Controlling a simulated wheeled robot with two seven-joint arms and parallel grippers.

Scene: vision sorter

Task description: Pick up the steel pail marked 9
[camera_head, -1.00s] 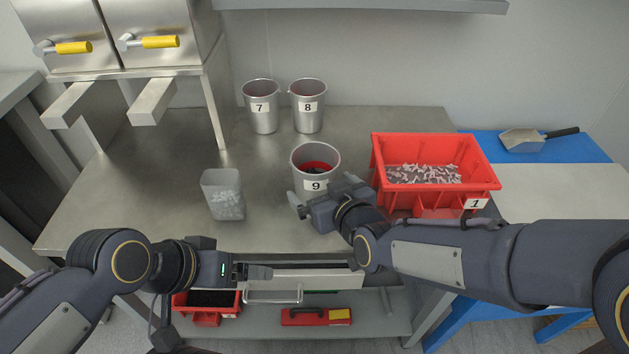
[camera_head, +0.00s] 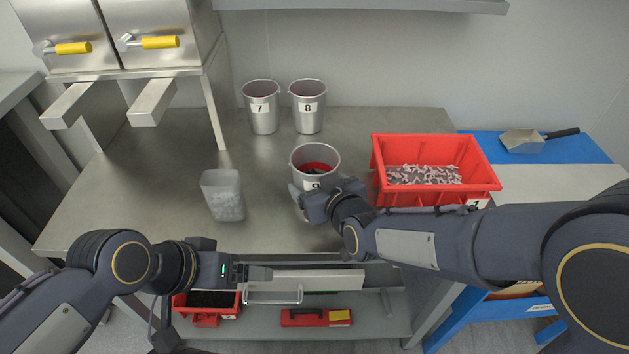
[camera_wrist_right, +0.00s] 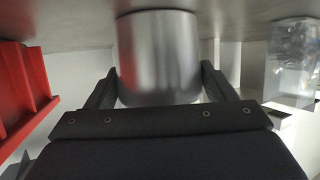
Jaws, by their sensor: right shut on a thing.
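The steel pail marked 9 (camera_head: 315,158) stands upright on the steel table, right of its middle. Its inside is reddish with dark contents, and its label is partly hidden by my right gripper. My right gripper (camera_head: 312,194) is at the pail's near side. In the right wrist view the two fingers lie on either side of the pail (camera_wrist_right: 158,55), and the gripper is shut on it. My left gripper (camera_head: 262,272) is low at the table's front edge, away from the pail; its finger gap does not show clearly.
A red bin (camera_head: 380,165) of small pale parts stands close right of the pail. A clear container (camera_head: 222,195) stands to the left. Pails 7 (camera_head: 262,118) and 8 (camera_head: 308,118) stand behind. Bare table lies between the clear container and pail 9.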

